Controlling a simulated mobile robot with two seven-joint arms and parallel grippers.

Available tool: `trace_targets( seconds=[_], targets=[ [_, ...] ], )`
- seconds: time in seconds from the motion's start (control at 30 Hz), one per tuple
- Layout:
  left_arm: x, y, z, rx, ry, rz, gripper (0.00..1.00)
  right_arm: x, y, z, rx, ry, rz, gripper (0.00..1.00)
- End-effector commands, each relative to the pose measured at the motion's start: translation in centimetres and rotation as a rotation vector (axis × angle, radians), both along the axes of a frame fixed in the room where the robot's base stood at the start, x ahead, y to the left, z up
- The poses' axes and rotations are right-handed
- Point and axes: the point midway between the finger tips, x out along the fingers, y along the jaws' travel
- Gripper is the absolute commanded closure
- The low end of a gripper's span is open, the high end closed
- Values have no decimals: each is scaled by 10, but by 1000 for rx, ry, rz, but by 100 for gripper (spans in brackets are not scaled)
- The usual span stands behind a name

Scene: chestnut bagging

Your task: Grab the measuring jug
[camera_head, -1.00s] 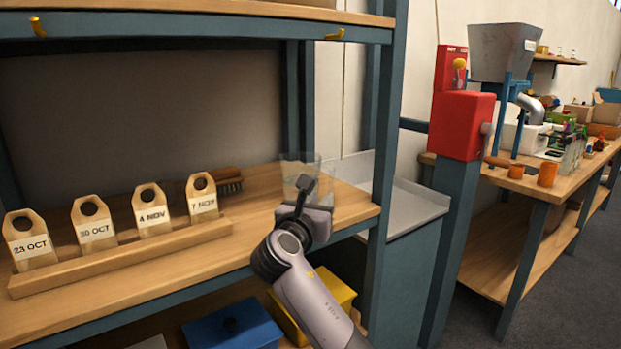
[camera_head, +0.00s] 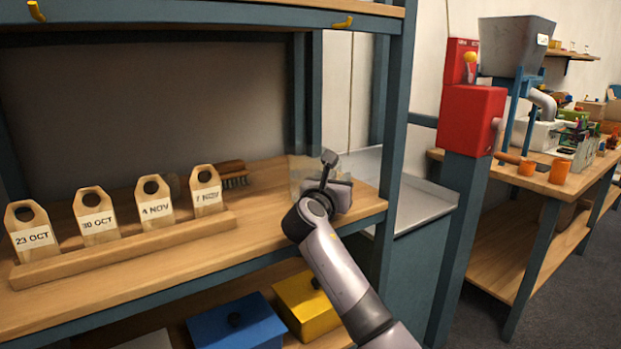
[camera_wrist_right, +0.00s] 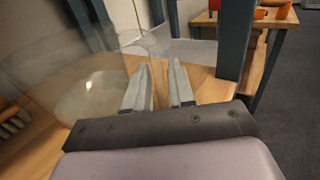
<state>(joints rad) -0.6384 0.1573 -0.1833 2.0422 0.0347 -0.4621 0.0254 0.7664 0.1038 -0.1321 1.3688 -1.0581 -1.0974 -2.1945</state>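The measuring jug (camera_head: 301,167) is clear and stands on the wooden shelf, left of my right gripper and partly hidden behind it. In the right wrist view its large see-through body (camera_wrist_right: 75,75) fills the left side, and a clear part that looks like its handle (camera_wrist_right: 150,42) is by the fingertips. My right gripper (camera_head: 328,160) is at the jug's right side. Its fingers (camera_wrist_right: 158,66) stand a little apart with wood visible between them; whether they touch the jug is unclear. My left gripper is not in view.
Dated wooden tags (camera_head: 155,208) stand in a rack on the shelf, with a brush (camera_head: 232,174) behind. The shelf's blue post (camera_head: 394,130) is right of my gripper. Blue (camera_head: 235,325) and yellow (camera_head: 306,305) boxes sit below. A red machine (camera_head: 472,120) stands farther right.

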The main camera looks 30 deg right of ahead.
Motion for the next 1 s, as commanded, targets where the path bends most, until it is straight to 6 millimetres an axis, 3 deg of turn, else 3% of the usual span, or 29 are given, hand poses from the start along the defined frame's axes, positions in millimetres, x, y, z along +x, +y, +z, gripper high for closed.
trace_targets(
  seconds=[0.1,0.2,0.77,1.0],
  targets=[
    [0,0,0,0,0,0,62,0,0,0,0,0,0,76],
    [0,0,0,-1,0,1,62,0,0,0,0,0,0,100],
    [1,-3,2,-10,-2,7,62,-1,0,0,-2,4,-3,100],
    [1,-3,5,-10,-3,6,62,0,0,11,-2,2,-3,100]
  ],
)
